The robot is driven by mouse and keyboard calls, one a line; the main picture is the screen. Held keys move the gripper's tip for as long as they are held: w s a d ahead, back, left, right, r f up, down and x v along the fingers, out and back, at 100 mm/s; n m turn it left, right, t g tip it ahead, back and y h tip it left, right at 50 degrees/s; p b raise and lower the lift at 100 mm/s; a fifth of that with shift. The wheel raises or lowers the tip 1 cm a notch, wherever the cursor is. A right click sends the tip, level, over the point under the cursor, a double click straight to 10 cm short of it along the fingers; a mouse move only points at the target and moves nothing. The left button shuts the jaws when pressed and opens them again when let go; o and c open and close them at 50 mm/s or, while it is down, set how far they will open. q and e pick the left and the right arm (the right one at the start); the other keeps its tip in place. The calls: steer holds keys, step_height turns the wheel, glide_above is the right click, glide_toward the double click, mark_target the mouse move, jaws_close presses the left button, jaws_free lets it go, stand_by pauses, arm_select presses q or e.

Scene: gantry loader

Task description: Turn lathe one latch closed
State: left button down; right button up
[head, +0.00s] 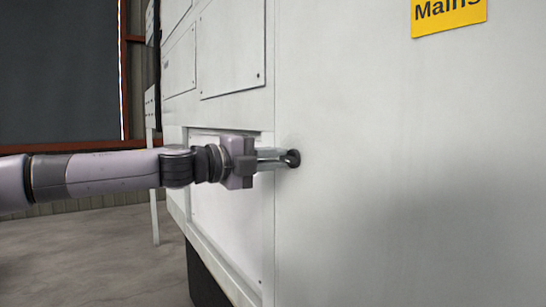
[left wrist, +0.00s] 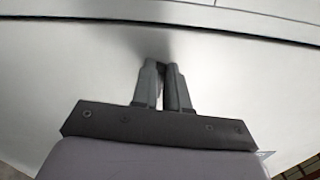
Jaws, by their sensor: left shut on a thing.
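A small dark round latch (head: 293,158) sits on the pale front panel of the lathe cabinet (head: 400,190), close to the panel's left edge. My left gripper (head: 284,159) reaches in from the left with its fingers shut on the latch. In the left wrist view my left gripper (left wrist: 162,68) has its two fingers close together against the pale panel. The latch is mostly hidden between and behind the fingertips, and its turn angle cannot be told. My right gripper is not in view.
A yellow label reading "Mains" (head: 449,14) is on the panel above. The cabinet's left side has screwed cover plates (head: 232,50) and a recessed panel (head: 215,215). Concrete floor (head: 80,255) lies open at the left, with a dark doorway (head: 60,70) behind.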

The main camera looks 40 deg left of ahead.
arm_select(q)
steer(key=shift+f+n, duration=0.1)
steer(key=shift+n, duration=0.6)
steer(key=c, duration=1.1)
jaws_free()
steer(key=shift+c, duration=0.2)
steer(key=shift+s, duration=0.1)
steer(key=p+v, duration=0.1)
steer(key=v, duration=0.6)
steer(key=shift+f, duration=0.15)
